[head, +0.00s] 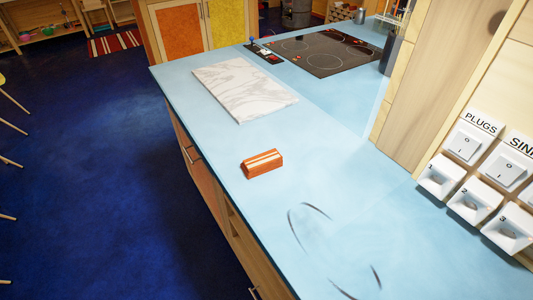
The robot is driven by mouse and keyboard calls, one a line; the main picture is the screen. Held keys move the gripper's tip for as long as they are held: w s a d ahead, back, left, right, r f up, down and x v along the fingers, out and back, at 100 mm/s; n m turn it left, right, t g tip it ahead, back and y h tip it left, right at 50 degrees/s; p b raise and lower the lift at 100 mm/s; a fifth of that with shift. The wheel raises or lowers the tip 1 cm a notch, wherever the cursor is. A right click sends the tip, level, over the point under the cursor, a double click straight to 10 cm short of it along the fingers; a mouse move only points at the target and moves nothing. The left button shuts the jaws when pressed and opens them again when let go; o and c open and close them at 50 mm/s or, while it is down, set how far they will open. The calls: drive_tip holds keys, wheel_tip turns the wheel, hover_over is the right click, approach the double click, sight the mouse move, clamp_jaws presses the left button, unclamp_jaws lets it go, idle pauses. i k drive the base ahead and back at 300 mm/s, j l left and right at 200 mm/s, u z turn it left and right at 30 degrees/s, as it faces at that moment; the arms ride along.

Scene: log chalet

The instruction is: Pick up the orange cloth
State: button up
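A small orange block-shaped thing (262,163) with pale stripes along its top lies on the light blue counter (225,150), near its left edge. It is the only orange thing on the open counter and may be the orange cloth, folded; I cannot tell its material. Nothing touches it from above. My gripper is not in this view.
A white marbled board (244,89) lies behind the orange thing, with a black hob (327,52) farther back. Thin dark curved streaks (291,228) show nearer on the counter; I cannot tell what they are. Labelled switches (466,146) line the right wall.

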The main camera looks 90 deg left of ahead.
sight(258, 165)
drive_tip(key=u, duration=2.1)
